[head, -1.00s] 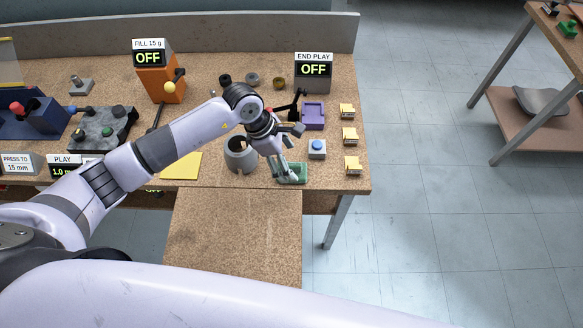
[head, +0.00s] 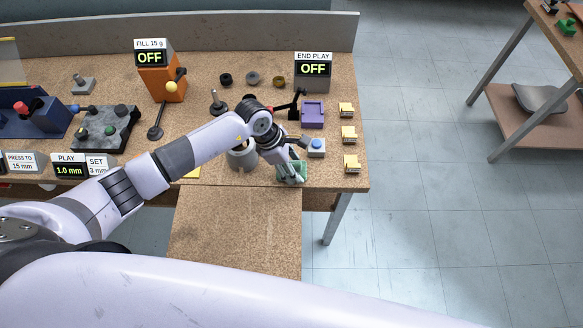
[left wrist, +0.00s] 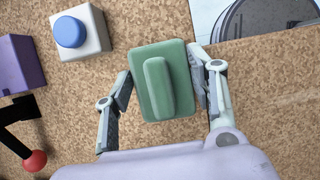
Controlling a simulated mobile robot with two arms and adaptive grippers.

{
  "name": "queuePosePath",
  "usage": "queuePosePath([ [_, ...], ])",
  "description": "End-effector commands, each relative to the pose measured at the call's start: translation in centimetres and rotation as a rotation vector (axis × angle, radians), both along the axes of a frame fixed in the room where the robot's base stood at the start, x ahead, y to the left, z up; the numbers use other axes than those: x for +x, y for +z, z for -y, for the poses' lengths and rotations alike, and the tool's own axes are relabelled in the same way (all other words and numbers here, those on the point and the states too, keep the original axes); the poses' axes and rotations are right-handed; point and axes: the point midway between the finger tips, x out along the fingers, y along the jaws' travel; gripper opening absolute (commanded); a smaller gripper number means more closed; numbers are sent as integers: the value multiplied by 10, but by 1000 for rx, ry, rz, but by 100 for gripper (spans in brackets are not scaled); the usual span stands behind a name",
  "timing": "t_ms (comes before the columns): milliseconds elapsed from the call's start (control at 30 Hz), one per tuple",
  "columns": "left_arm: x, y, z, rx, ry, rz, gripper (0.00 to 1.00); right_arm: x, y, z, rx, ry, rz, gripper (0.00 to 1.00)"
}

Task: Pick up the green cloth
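The green cloth (head: 291,173) looks like a flat green pad with a raised ridge. It lies near the front edge of the workbench, right of the grey pot. In the left wrist view the cloth (left wrist: 175,105) lies between the two fingers of my left gripper (left wrist: 162,78). The fingers are spread to about its width, one at each side; I cannot tell whether they touch it. In the head view my left gripper (head: 291,163) is down at the cloth and covers part of it. My right gripper is not in view.
A blue-button box (head: 317,147) stands close behind and right of the cloth, with a purple holder (head: 313,114) beyond. The grey pot (head: 243,158) is partly hidden by my arm. Yellow clips (head: 348,134) line the right edge. A lower board (head: 236,232) in front is clear.

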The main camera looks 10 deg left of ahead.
Motion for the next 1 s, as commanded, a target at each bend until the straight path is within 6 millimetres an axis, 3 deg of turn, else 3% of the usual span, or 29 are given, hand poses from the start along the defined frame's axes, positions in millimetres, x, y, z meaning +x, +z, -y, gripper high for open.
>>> queuePosePath([
  [367,0,0,0,0,0,0,24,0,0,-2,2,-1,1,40],
  [667,1,3,0,0,0,1,24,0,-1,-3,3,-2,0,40],
  [867,2,22,0,0,-1,6,24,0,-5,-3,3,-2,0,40],
  [1000,2,54,-1,0,-3,9,24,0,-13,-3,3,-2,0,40],
])
